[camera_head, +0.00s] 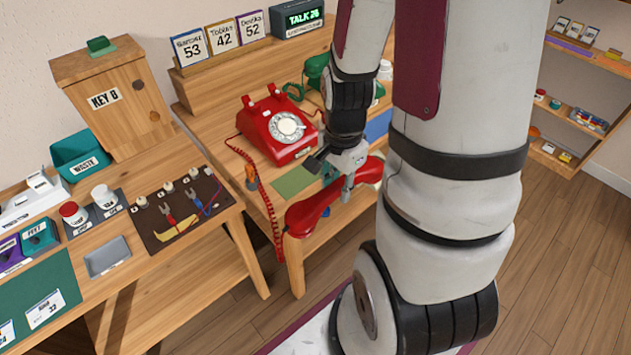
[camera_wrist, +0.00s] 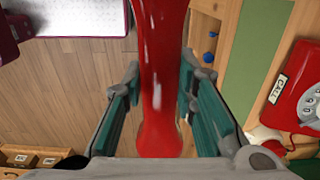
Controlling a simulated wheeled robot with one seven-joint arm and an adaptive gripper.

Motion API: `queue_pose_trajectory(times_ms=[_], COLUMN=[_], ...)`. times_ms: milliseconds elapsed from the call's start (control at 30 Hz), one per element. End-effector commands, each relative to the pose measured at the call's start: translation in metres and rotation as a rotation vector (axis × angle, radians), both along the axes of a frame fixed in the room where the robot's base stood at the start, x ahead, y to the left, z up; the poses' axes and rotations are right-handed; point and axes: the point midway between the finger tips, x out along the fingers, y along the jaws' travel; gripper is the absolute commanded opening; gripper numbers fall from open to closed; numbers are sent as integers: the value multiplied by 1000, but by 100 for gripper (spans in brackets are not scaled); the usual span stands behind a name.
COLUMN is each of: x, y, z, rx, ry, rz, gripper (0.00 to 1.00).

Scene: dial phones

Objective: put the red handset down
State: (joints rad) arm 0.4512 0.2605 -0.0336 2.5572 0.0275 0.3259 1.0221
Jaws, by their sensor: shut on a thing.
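The red handset (camera_head: 308,214) is held by my gripper (camera_head: 347,180) off the front edge of the wooden desk, apart from its phone. In the wrist view the handset (camera_wrist: 160,75) runs lengthwise between the two teal finger pads of my gripper (camera_wrist: 157,105). The red dial phone (camera_head: 280,128) sits on the desk behind, its cradle empty. A coiled red cord (camera_head: 262,190) hangs from the phone toward the handset. The phone also shows at the right of the wrist view (camera_wrist: 298,90). Part of the handset is hidden behind my gripper and arm.
A green mat (camera_head: 293,182) lies on the desk in front of the phone. A green phone (camera_head: 316,68) stands behind, partly hidden by my arm. Name cards (camera_head: 221,37) and a TALK 26 display (camera_head: 299,17) stand at the back. A workbench with tools (camera_head: 180,208) is at left.

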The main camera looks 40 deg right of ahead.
Motion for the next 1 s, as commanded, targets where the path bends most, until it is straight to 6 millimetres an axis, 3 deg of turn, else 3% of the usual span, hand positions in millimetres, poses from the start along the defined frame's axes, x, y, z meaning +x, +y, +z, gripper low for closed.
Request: queue_pose_trajectory(times_ms=[167,700,1000], x=[25,133,144], y=[-14,-63,-68], z=[-7,-15,-24], rx=[-4,-1,0], ry=[-6,-2,1], rz=[-7,-5,-5], gripper=[0,0,0])
